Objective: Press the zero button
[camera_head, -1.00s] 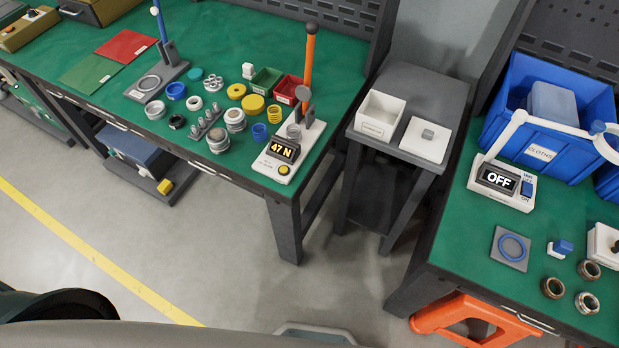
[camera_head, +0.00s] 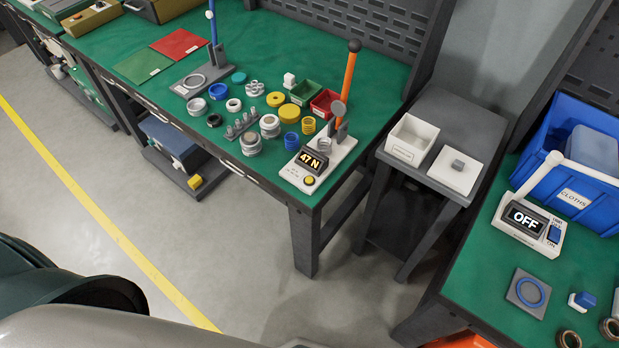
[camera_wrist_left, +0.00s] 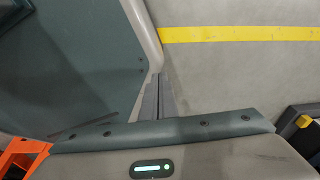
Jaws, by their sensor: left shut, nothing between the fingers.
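A white tester (camera_head: 318,165) with an orange-handled lever (camera_head: 348,78) stands at the near right corner of the green-topped bench. Its display (camera_head: 312,161) reads 47 N. A round yellow button (camera_head: 309,181) sits on its base, in front of the display; its label is too small to read. My left gripper (camera_wrist_left: 160,80) shows in the left wrist view as two grey fingers, shut and empty, over the floor and far from the tester. Neither gripper shows in the head view, and my right gripper is in no view.
Several rings and seals lie left of the tester, with green (camera_head: 305,93) and red bins (camera_head: 325,104) behind it. A second bench with an OFF switch box (camera_head: 528,222) is at right. The floor in front is clear.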

